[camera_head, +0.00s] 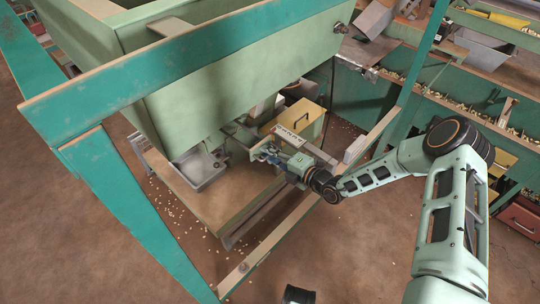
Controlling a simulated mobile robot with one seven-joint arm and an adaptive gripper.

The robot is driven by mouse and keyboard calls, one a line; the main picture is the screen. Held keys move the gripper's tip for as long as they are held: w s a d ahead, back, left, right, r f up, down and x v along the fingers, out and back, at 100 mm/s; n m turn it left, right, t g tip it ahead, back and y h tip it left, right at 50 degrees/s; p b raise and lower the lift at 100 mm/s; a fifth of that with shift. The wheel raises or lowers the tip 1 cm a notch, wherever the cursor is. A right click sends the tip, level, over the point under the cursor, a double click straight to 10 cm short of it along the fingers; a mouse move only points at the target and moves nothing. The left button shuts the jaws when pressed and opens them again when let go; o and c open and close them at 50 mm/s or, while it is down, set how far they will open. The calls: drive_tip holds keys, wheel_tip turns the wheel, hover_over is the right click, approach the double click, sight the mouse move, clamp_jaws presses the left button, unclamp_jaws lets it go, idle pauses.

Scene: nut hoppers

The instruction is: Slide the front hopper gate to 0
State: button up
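The large pale green hopper (235,85) hangs in a teal frame and fills the upper middle of the view. Under its lower edge is metal gate hardware (236,135), small and partly hidden. A white strip with dark marks (290,138) lies just beyond my gripper; the marks are too small to read. My gripper (262,152) reaches in from the right, below the hopper, with its fingers at or close to the gate hardware. I cannot tell whether they touch it or whether they are open or shut.
A teal beam (140,70) and post cross the front left. A grey metal tray (200,170) sits under the hopper on a wooden platform (215,205). Nuts are scattered on the brown floor (110,250). Shelving stands at the right.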

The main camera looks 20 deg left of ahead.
drive_tip(key=shift+o, duration=0.5)
drive_tip(key=shift+d, duration=0.1)
drive_tip(key=v, duration=1.2)
